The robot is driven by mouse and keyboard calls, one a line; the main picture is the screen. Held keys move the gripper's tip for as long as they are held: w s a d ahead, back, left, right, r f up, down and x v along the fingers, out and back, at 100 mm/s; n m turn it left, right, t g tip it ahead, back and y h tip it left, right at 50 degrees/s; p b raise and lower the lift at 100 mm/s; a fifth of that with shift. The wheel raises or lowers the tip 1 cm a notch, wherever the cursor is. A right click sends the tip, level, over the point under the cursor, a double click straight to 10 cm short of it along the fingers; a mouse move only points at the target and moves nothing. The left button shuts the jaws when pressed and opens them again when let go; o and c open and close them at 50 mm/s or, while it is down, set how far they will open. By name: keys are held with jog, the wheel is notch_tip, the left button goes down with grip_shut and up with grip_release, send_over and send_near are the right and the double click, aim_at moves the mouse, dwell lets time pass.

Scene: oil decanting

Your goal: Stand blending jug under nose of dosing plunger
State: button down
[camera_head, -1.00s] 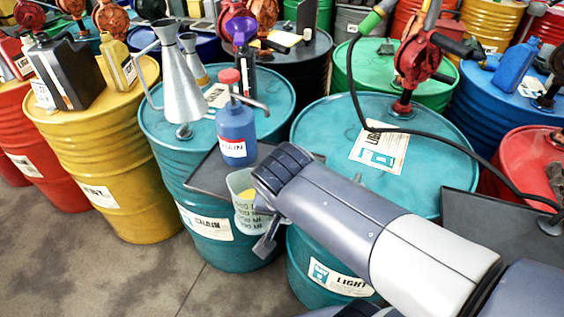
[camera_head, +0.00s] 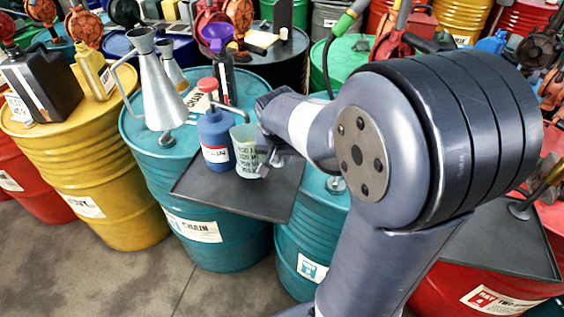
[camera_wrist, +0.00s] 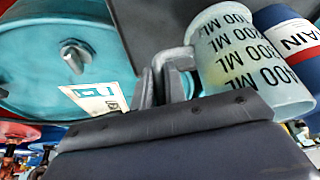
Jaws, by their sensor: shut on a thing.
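The blending jug (camera_head: 247,158), translucent pale green with dark ML marks, is upright at the black tray, right beside the dosing plunger. I cannot tell if its base touches the tray. The dosing plunger (camera_head: 215,138) is a blue bottle with a red cap and a grey nose (camera_head: 232,111) pointing right; the nose tip appears over the jug's mouth. My gripper (camera_head: 270,150) is shut on the jug's handle at its right side. The wrist view shows the fingers (camera_wrist: 158,88) at the handle, the jug (camera_wrist: 240,60) and the plunger's blue body (camera_wrist: 290,40).
The black tray (camera_head: 240,196) lies across the front of the teal drums; its front part is bare. A metal funnel can (camera_head: 160,85) stands left of the plunger on the CHAIN drum (camera_head: 190,240). A dark bottle with a purple funnel (camera_head: 220,66) stands behind.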

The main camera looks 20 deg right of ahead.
aim_at(282, 165)
jog(key=shift+f, duration=1.65)
jog(key=shift+f, duration=0.1)
jog(key=shift+f, duration=0.2)
jog(key=c, duration=1.5)
grip_release()
jog(key=shift+r, duration=0.1)
jog(key=shift+o, duration=0.2)
jog(key=shift+r, duration=0.45)
jog(key=v, duration=1.1)
jog(key=shift+s+r, duration=0.2)
